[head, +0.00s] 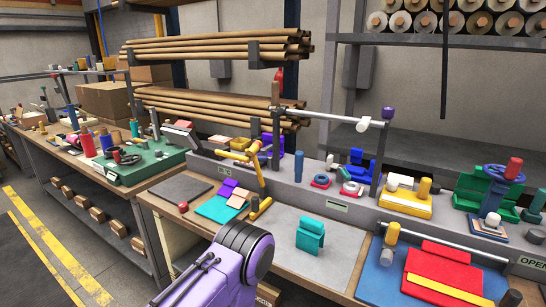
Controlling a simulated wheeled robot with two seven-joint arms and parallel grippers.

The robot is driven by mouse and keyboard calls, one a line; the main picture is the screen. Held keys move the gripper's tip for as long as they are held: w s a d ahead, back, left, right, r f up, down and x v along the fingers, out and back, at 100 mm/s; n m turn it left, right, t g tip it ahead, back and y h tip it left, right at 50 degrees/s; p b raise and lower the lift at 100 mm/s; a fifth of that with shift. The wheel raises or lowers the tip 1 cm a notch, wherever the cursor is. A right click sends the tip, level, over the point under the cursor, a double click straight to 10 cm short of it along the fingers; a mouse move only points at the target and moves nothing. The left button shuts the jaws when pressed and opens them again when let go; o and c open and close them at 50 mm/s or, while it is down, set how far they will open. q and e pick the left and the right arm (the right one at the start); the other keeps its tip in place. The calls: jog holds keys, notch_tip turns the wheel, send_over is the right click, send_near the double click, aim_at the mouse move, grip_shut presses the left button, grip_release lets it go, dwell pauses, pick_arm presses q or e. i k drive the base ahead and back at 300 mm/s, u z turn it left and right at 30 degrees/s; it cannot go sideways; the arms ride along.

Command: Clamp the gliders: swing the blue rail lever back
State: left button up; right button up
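No part in the head view is clearly a blue rail lever, and I cannot pick out the gliders. A blue blocky fixture (358,165) stands on the raised grey ledge at the back of the bench. A dark blue handwheel (497,178) with a red knob is at the right. A purple arm link of mine rises at the bottom centre. Neither gripper shows.
A teal block (310,236) stands on the grey bench top (285,253). A yellow jointed lever (250,165) stands left of it. Red and yellow pieces (440,275) lie on a blue mat (378,286). A horizontal rod (335,116) crosses above the ledge. The aisle floor is clear at left.

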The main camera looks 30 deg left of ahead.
aim_at(268, 159)
jog(key=z, duration=3.2)
jog(key=k, duration=2.7)
jog(key=u, duration=1)
